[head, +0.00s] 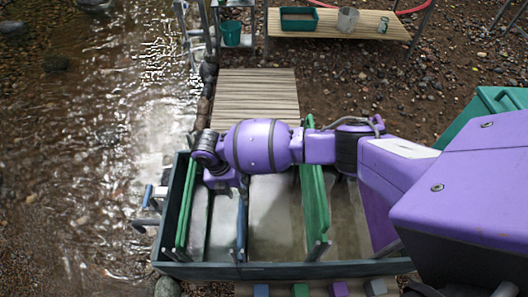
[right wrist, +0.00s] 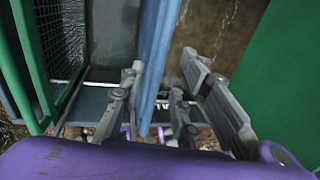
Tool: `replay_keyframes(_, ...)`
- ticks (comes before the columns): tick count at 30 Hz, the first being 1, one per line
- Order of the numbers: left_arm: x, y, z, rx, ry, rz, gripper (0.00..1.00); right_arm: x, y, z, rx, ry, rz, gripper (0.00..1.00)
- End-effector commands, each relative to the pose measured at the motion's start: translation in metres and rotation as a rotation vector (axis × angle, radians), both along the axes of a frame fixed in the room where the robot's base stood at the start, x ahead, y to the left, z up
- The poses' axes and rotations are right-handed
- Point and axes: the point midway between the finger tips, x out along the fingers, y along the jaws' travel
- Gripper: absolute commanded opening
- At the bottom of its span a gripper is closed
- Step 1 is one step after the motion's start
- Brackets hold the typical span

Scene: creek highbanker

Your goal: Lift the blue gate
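The blue gate (head: 241,226) stands upright across the long dark sluice box (head: 205,269), between two green gates; the arm covers its far part. In the right wrist view the blue gate (right wrist: 157,66) runs between the fingers of my right gripper (right wrist: 164,68). These fingers are open, one on each side of the gate, with a visible gap on the right side. In the head view the right gripper (head: 226,182) hangs under the purple wrist, its fingertips mostly hidden. My left gripper is in neither view.
A green gate (head: 186,205) stands left and another green gate (head: 316,195) right of the blue one. Colored blocks (head: 300,291) line the front edge. Wooden slats (head: 256,96) lie behind the box; a bench (head: 335,24) stands farther back. Water is at left.

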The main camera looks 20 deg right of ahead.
Motion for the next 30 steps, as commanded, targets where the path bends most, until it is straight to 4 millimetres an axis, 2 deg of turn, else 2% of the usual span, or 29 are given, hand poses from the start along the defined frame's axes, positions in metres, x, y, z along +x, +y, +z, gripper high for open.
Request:
replay_keyframes(6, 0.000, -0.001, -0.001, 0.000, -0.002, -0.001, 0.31, 0.001, -0.003, -0.023, 0.001, -0.005, 0.002, 0.30)
replay_keyframes(16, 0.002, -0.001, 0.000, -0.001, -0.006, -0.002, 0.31, 0.002, -0.004, -0.027, 0.002, -0.008, 0.001, 0.30)
replay_keyframes(23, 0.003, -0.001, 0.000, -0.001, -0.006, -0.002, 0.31, 0.002, -0.004, -0.026, 0.003, -0.010, 0.002, 0.01)
replay_keyframes(30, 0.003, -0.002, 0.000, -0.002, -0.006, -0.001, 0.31, 0.002, -0.003, -0.026, 0.003, -0.010, 0.002, 0.00)
